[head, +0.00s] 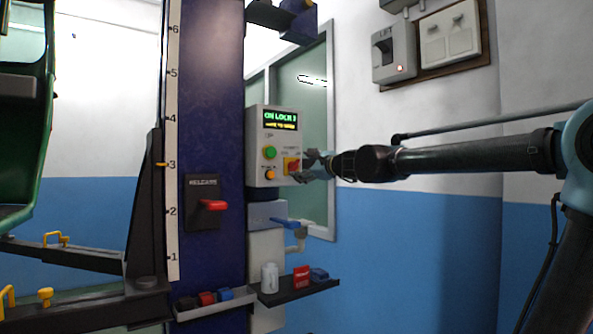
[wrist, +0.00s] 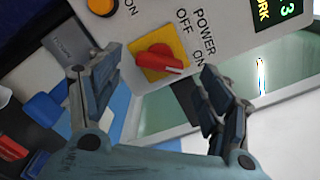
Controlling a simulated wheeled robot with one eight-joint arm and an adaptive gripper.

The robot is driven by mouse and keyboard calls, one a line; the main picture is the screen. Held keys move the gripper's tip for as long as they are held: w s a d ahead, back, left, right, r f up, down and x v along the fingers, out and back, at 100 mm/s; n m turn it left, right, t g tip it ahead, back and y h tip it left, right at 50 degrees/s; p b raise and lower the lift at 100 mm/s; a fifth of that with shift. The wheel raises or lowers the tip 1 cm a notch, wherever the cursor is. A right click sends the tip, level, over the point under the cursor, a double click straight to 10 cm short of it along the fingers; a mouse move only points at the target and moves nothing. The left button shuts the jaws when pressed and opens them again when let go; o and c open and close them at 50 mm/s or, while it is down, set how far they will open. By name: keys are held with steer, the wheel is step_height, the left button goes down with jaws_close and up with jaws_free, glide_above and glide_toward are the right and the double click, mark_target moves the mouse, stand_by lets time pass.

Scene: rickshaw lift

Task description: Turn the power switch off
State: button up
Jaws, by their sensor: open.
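The power switch is a red knob (wrist: 160,58) on a yellow square plate, low on the right of the grey control box (head: 256,122). It also shows in the head view (head: 291,165). In the wrist view the labels POWER, OFF and ON stand beside it, and the knob's white mark points towards the ON side. My gripper (wrist: 157,68) is open, with one finger to each side of the knob in the picture. In the head view my gripper (head: 311,166) is just right of the switch. I cannot tell whether a finger touches it.
A green button (head: 270,153) and an orange button (head: 269,175) sit left of the switch, under a lit display (head: 281,120). A blue-handled valve (head: 285,222) and a shelf (head: 300,291) with a bottle lie below. A red release lever (head: 213,205) is on the blue column.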

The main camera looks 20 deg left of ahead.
mark_target(297, 166)
steer(key=shift+x, duration=2.7)
steer(key=c, duration=1.1)
